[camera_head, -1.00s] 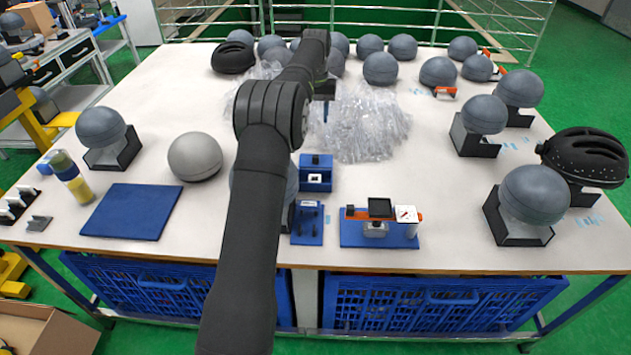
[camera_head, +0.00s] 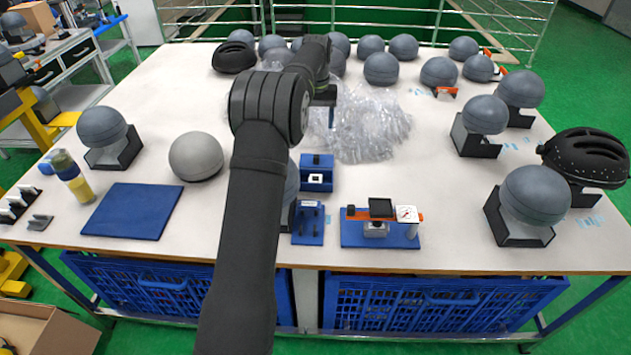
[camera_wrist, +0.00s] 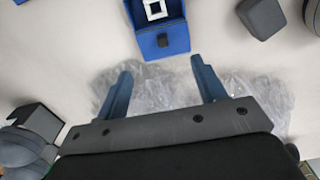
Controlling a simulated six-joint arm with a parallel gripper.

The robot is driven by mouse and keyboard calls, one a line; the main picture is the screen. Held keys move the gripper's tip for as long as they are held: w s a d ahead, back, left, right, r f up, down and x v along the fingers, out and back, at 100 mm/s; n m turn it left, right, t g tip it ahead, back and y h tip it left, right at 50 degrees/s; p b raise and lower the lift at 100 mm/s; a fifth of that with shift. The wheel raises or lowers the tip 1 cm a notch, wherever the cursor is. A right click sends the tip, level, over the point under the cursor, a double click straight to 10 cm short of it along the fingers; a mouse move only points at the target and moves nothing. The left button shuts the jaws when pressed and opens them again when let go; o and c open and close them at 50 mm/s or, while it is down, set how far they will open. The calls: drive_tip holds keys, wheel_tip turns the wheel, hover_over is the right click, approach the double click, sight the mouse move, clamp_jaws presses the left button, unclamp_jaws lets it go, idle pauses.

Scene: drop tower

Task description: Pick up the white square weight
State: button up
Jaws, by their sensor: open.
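The white square weight (camera_head: 316,178) sits in a small open blue box (camera_head: 318,161) near the middle of the table. In the wrist view the white square weight (camera_wrist: 155,9) shows at the top edge, partly cut off, with a dark opening in its middle. The blue box (camera_wrist: 172,42) is beyond my fingertips there. My gripper (camera_wrist: 161,68) is open and empty, its two blue fingers apart, pointing toward the box. In the head view my gripper (camera_head: 331,115) hangs above the clear plastic, behind the box and apart from it.
Clear crumpled plastic (camera_head: 372,125) lies behind the box. A blue stand with small dark parts (camera_head: 308,228) and a blue-based scale (camera_head: 380,235) stand in front. A grey ball (camera_head: 195,157) and blue mat (camera_head: 133,212) lie left.

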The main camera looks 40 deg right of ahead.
drive_tip(key=s+a, duration=0.2)
hover_over(316, 175)
drive_tip(key=f, duration=1.3)
drive_tip(key=shift+s+a+f, duration=0.15)
drive_tip(key=shift+s+f, duration=0.05)
drive_tip(key=f, duration=0.2)
drive_tip(key=a+f, duration=0.1)
drive_tip(key=f, duration=0.1)
drive_tip(key=shift+s, duration=0.3)
drive_tip(key=shift+d+f, duration=0.1)
drive_tip(key=shift+f, duration=0.5)
drive_tip(key=c, duration=1.2)
drive_tip(key=shift+r, duration=0.15)
